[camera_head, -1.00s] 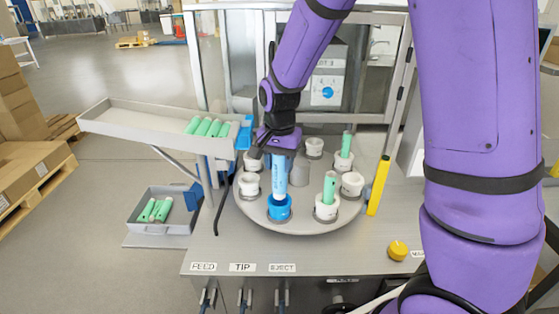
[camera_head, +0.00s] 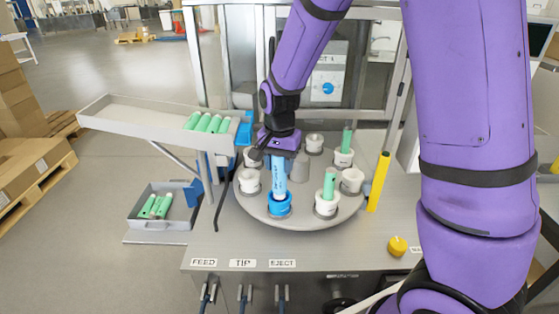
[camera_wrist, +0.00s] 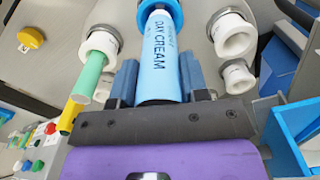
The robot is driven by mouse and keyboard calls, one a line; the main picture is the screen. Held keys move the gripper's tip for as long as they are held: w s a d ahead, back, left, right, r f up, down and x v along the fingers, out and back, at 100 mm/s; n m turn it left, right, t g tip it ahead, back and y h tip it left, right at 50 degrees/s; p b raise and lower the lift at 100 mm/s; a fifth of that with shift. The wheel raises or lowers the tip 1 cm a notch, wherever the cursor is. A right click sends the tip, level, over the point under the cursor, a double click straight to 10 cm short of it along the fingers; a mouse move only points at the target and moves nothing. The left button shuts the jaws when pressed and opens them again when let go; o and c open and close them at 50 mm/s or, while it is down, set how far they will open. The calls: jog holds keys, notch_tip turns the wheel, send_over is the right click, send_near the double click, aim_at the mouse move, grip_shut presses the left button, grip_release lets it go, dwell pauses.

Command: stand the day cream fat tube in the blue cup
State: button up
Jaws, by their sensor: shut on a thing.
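The day cream tube (camera_head: 279,178) is light blue and fat, and stands about upright with its lower end at the blue cup (camera_head: 279,207). The cup sits on the front of the round turntable (camera_head: 300,216). In the wrist view the tube (camera_wrist: 160,50) reads "DAY CREAM" and its far end enters the blue cup (camera_wrist: 172,12); whether it rests on the bottom is hidden. My gripper (camera_head: 279,152) is shut on the tube's upper part from above. Its two blue-grey fingers (camera_wrist: 158,80) lie on either side of the tube.
White cups ring the turntable; two hold green tubes (camera_head: 329,186) (camera_head: 346,140). A sloped chute (camera_head: 150,117) with green tubes is at the left, above a grey bin (camera_head: 150,223). A yellow post (camera_head: 379,182) stands at the right, near a yellow knob (camera_head: 397,246).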

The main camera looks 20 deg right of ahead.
aim_at(280, 176)
jog(key=shift+f, duration=2.05)
jog(key=o, duration=1)
notch_tip(280, 176, up, 11)
jog(key=shift+f, duration=0.15)
